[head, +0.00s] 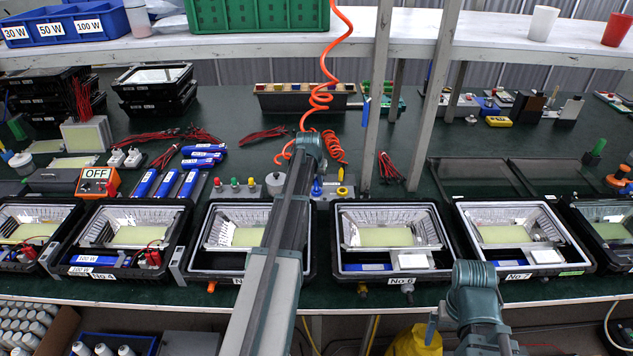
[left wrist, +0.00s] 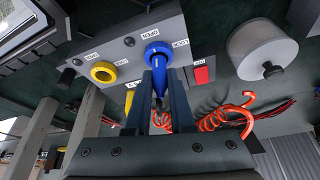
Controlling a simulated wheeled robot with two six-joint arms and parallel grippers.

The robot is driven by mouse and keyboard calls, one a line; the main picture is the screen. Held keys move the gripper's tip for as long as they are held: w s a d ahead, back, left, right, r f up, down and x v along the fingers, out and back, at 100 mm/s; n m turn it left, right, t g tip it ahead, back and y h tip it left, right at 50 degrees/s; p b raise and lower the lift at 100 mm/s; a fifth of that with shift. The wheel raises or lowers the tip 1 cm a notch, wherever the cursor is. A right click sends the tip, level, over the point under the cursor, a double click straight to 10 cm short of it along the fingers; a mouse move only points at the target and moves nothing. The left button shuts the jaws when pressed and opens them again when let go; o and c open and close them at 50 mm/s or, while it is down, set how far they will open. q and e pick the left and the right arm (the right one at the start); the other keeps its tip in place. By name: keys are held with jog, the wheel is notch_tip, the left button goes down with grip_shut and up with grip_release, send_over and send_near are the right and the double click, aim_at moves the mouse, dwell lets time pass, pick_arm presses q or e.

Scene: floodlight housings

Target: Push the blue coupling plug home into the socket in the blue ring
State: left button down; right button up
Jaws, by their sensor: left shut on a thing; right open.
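The blue ring (left wrist: 163,50) sits on a grey panel (left wrist: 133,52) in the left wrist view, under a printed label. The blue coupling plug (left wrist: 160,78) stands at the ring's opening, its far end at or inside the ring; how deep it sits I cannot tell. My left gripper (left wrist: 163,76) is shut on the plug, one dark finger on each side. In the head view the blue plug (head: 317,187) shows small beside my left arm, which covers part of the panel. Only my right arm's wrist shows at lower right; its jaws are out of sight.
A yellow ring (left wrist: 103,72) and a red block (left wrist: 202,74) flank the blue ring. A grey cylinder (left wrist: 262,52) stands to the right. An orange coiled hose (head: 322,95) hangs near my left wrist. Floodlight housings (head: 395,242) line the bench front.

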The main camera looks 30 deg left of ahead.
pick_arm(q)
jog(key=shift+f+b, duration=0.6)
jog(key=shift+f, duration=0.05)
jog(key=shift+r, duration=0.2)
jog(key=shift+r+p, duration=1)
jog(key=shift+p, duration=0.2)
jog(key=shift+f+b, duration=1.2)
jog(key=shift+f, duration=0.05)
dwell(0.4)
jog(key=c, duration=0.7)
grip_release()
jog(key=shift+r, duration=0.1)
jog(key=shift+r, duration=0.1)
